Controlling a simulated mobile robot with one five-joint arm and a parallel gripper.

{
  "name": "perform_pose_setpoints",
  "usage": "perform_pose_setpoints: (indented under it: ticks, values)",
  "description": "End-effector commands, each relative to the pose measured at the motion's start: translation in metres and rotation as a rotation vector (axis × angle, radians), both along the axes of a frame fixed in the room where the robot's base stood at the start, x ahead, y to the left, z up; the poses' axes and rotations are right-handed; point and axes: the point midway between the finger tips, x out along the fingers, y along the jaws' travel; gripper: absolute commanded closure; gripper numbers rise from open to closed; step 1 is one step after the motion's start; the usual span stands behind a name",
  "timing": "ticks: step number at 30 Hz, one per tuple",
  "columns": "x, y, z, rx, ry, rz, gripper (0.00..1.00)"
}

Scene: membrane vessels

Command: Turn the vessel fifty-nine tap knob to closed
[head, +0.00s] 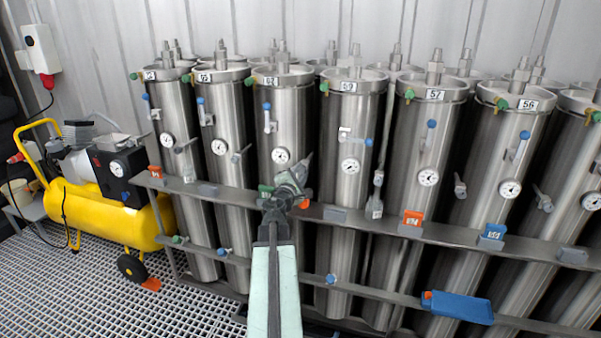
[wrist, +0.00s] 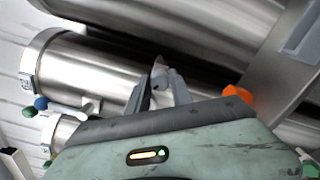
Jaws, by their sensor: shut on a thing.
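Vessel fifty-nine (head: 284,128) is the steel cylinder third from the left in the front row. Its number plate is too small to read surely; I place it by counting from the plates 57 and 56 further right. Its tap knob is at the lower right of its round gauge. My gripper (head: 302,172) is at this tap, in front of the rail. In the wrist view my gripper (wrist: 161,88) has its two grey fingers shut on the pale grey tap knob (wrist: 159,68). The fingers hide part of the knob, and its exact angle is unclear.
A horizontal grey rail (head: 330,214) runs before the vessels. Neighbouring vessel (head: 349,120) stands close on the right, with its own tap (head: 377,182). An orange tag (head: 413,218) and a blue tray (head: 458,307) are further right. A yellow compressor (head: 95,205) stands left.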

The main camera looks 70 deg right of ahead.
Motion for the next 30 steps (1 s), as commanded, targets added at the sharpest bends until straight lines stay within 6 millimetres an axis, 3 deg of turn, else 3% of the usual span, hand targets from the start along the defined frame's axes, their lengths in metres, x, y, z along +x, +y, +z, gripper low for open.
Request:
perform_pose_setpoints:
  ticks: [30]
  values:
    - [-0.0014, 0.0012, -0.0024, 0.051, -0.928, -0.006, 1.00]
